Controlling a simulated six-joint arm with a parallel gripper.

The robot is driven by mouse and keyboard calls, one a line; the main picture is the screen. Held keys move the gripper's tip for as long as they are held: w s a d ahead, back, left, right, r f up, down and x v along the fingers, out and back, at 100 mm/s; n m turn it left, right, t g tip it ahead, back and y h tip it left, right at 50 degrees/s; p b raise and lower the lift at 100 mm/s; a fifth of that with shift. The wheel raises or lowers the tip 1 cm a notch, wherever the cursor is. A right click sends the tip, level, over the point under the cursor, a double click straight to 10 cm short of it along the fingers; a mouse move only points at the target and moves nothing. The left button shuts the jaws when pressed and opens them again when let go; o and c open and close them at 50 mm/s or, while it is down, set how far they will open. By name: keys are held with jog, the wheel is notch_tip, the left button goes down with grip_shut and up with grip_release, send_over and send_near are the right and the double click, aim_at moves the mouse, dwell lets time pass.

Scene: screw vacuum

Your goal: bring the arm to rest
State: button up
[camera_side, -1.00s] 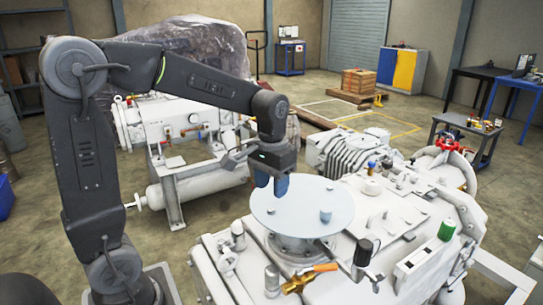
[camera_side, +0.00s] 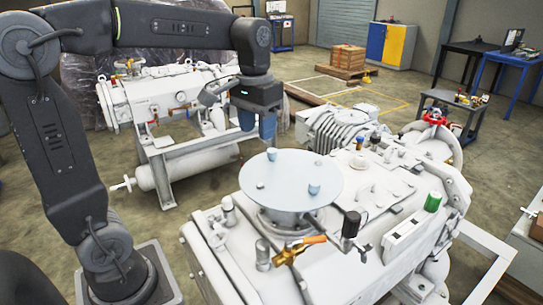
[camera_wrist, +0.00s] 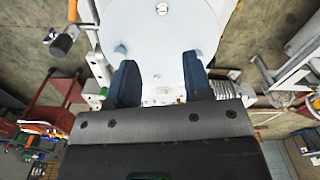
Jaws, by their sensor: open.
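My gripper (camera_side: 257,125) hangs with its fingers down, above and behind the far left edge of a pale round plate (camera_side: 290,190) in the side view. The plate lies on the white pump machine (camera_side: 385,200), and a few small bolt-like pieces stand on it. In the wrist view my two blue fingers (camera_wrist: 160,85) are spread apart with nothing between them. The round plate (camera_wrist: 160,30) shows beyond the fingertips there. My gripper is clear of the plate.
A brass valve with an orange handle (camera_side: 297,250) and a black-topped fitting (camera_side: 351,225) stand near the plate. A green cap (camera_side: 433,203) is at the right. A second white machine (camera_side: 185,105) stands behind. Open floor lies beyond.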

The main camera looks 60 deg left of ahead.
jog(key=s+d+f+m+t, duration=0.1)
jog(key=s+d+f+t, duration=0.1)
jog(key=s, duration=0.4)
jog(key=s+d+f+m+t, duration=0.1)
jog(key=s+d+f+t, duration=0.2)
jog(key=s, duration=0.3)
jog(key=shift+s+d+m, duration=0.4)
jog(key=shift+d, duration=0.05)
